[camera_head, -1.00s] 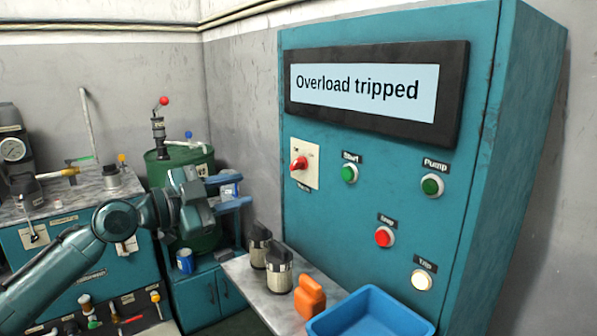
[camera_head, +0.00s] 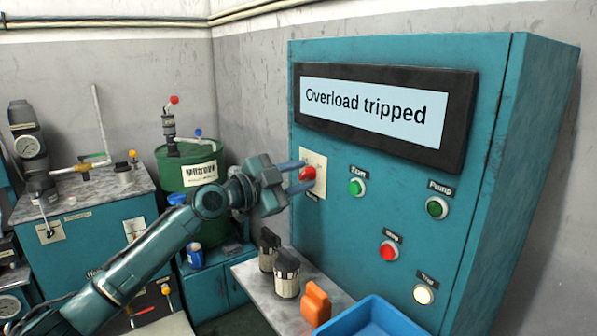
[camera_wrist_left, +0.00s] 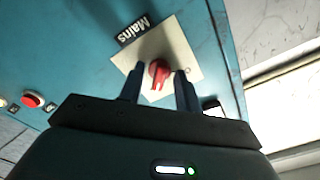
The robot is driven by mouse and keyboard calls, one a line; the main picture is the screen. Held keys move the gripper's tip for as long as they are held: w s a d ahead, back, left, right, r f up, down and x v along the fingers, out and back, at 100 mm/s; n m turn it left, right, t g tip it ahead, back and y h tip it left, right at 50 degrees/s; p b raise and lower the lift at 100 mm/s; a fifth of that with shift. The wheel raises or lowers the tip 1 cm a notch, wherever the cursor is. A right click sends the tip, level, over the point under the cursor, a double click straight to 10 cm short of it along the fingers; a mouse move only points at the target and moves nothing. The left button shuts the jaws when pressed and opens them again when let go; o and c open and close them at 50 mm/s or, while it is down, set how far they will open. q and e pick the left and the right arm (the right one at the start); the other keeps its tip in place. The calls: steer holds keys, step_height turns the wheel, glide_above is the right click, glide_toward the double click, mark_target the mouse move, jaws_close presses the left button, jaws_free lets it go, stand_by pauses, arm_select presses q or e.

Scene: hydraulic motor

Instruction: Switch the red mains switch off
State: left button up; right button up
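My right gripper is not in view.
The cabinet display (camera_head: 372,110) reads "Overload tripped". Below are a blue bin (camera_head: 372,318), an orange object (camera_head: 316,303) and dark-topped containers (camera_head: 286,274).

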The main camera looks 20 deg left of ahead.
arm_select(q)
steer(key=shift+c, duration=0.4)
steer(key=c, duration=0.6)
